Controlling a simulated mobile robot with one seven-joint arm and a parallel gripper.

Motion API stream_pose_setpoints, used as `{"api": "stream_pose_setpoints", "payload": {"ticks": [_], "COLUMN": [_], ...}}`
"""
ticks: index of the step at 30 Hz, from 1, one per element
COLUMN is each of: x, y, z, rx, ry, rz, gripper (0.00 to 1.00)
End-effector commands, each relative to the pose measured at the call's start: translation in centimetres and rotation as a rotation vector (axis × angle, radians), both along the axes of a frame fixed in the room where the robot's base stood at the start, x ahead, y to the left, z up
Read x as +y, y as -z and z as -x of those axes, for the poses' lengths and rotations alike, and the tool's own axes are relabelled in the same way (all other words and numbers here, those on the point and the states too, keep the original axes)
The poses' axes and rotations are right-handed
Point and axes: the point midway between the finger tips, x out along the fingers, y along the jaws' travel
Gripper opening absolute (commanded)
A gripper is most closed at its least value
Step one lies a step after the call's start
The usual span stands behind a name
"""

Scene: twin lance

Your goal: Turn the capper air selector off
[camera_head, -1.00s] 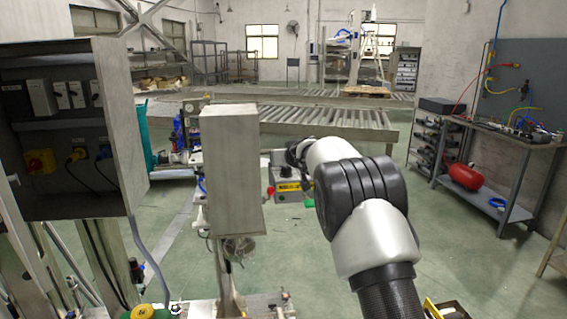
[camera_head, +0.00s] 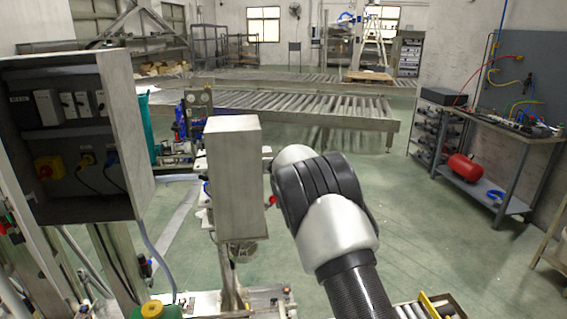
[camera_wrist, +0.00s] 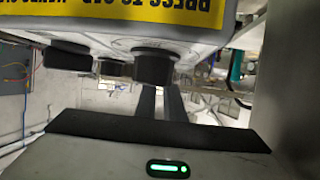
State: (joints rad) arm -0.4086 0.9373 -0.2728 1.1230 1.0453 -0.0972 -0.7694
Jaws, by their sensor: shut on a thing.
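The capper control box (camera_wrist: 100,25) hangs upside down across the top of the wrist view, with a yellow "PRESS TO CAP" label (camera_wrist: 130,8). Several black round knobs or buttons stick out from it, the largest a black knob (camera_wrist: 153,66) near the middle. My gripper (camera_wrist: 160,98) reaches in behind this knob, its two dark fingers close together. Their tips are hidden, so the grip on the selector is not directly visible. In the head view, my arm and a grey enclosure hide my gripper and most of the control box; a red knob (camera_head: 272,201) shows between them.
The grey enclosure (camera_head: 235,180) stands close left of my arm. An open electrical cabinet (camera_head: 75,135) is farther left. A roller conveyor (camera_head: 300,112) runs behind. A workbench (camera_head: 490,150) stands at the right, with clear green floor before it.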

Motion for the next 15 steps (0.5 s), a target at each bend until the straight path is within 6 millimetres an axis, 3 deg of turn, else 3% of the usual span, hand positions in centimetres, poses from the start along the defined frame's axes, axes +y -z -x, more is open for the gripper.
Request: {"api": "stream_pose_setpoints", "payload": {"ticks": [3, 4, 7, 15], "x": [-0.05, -0.05, -0.04, -0.01], "y": [0.37, 0.38, 0.34, 0.12], "z": [0.07, 0.08, 0.06, 0.04], "rx": [0.006, 0.006, 0.006, 0.003], "ry": [0.000, 0.000, 0.000, -0.001], "rz": [0.000, 0.001, 0.000, 0.000], "gripper": [0.00, 0.10, 0.27, 0.27]}}
